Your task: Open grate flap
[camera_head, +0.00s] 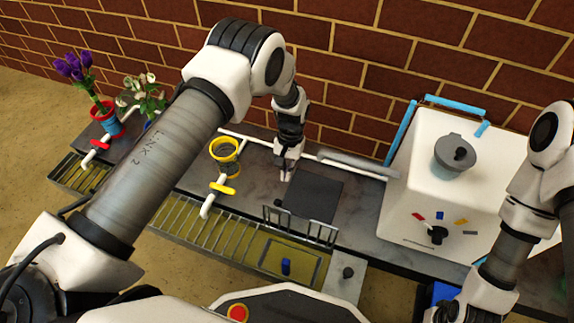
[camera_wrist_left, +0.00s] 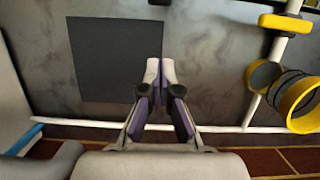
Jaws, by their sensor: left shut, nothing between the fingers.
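The barred grate (camera_head: 217,232) runs along the front of the grey counter. At its right end is an olive-framed recess (camera_head: 262,262) with a small blue piece (camera_head: 286,266) in it. An upright dark wire frame (camera_head: 300,232) in two parts stands at the back edge of this recess. I cannot tell whether it is the raised grate flap. My left gripper (camera_head: 284,174) is shut and empty above the counter, behind the wire frame and apart from it. In the left wrist view, its closed fingertips (camera_wrist_left: 160,70) are beside a dark square mat (camera_wrist_left: 105,60). My right gripper is not clearly visible.
The dark mat also shows in the head view (camera_head: 314,193). A yellow ring holder (camera_head: 224,147) and yellow-handled tap (camera_head: 222,188) are left of my gripper. A white box (camera_head: 420,185) stands right. Potted purple flowers (camera_head: 105,120) are far left. A brick wall closes the back.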

